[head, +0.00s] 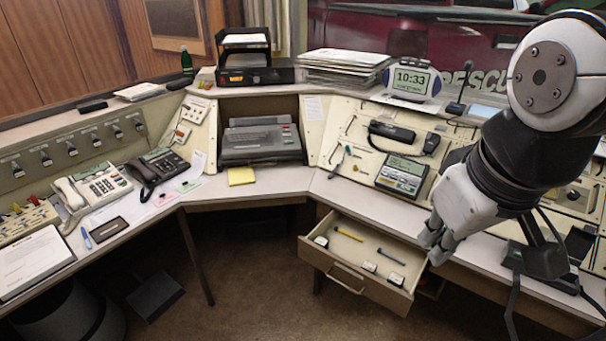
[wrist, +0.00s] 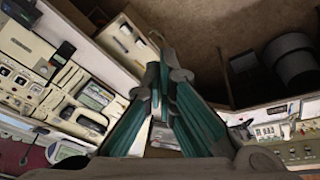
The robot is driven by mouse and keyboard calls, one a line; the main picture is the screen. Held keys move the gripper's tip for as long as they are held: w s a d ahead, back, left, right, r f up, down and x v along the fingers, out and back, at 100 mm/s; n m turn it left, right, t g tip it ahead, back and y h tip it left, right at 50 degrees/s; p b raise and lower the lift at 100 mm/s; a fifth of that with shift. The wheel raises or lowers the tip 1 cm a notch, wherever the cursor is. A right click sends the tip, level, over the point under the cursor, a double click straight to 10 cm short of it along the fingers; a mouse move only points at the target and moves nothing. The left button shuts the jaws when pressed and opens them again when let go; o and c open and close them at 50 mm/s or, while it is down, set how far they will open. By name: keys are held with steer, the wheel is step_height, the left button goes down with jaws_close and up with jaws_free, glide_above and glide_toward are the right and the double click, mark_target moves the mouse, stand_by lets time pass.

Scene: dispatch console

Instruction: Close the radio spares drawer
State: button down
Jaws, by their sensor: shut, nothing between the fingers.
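The radio spares drawer (head: 377,292) is pulled out under the right-hand desk in the head view. Its front has a pale bar handle (head: 346,284). Inside lie a yellow stick-like item (head: 349,235), a dark stick-like item (head: 391,257) and several small pale boxes (head: 369,267). My gripper (head: 431,250) points down just right of the drawer's right front corner. Its fingers are shut and hold nothing. I cannot tell whether they touch the drawer. In the wrist view the shut fingers (wrist: 160,72) fill the middle; what appears to be the drawer (wrist: 122,45) lies left of their tips.
The desk above the drawer carries a keypad device (head: 402,175) and a handset (head: 391,131). A clock (head: 411,81) stands on the shelf. The carpeted floor (head: 250,300) before the drawer is open. A bin (head: 65,315) stands under the left desk.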

steer(key=w+a+f+n, duration=0.2)
steer(key=w+f+n, duration=0.2)
steer(key=w, duration=0.3)
steer(key=w+a+f+n+g+h+b, duration=0.1)
steer(key=w+a+f+n, duration=0.1)
steer(key=w+f+n, duration=0.4)
steer(key=w+a+f+n, duration=0.2)
steer(key=w+n, duration=0.1)
steer(key=w, duration=0.5)
steer(key=n+b, duration=0.1)
steer(key=n, duration=1.1)
glide_toward(315, 255)
steer(key=s+a+f, duration=0.2)
steer(key=s+f, duration=0.2)
steer(key=f, duration=0.1)
steer(key=shift+w+d+f+g+h, duration=0.1)
steer(key=shift+w+d+g+h, duration=0.2)
steer(key=shift+w+d, duration=0.9)
steer(key=shift+w, duration=0.2)
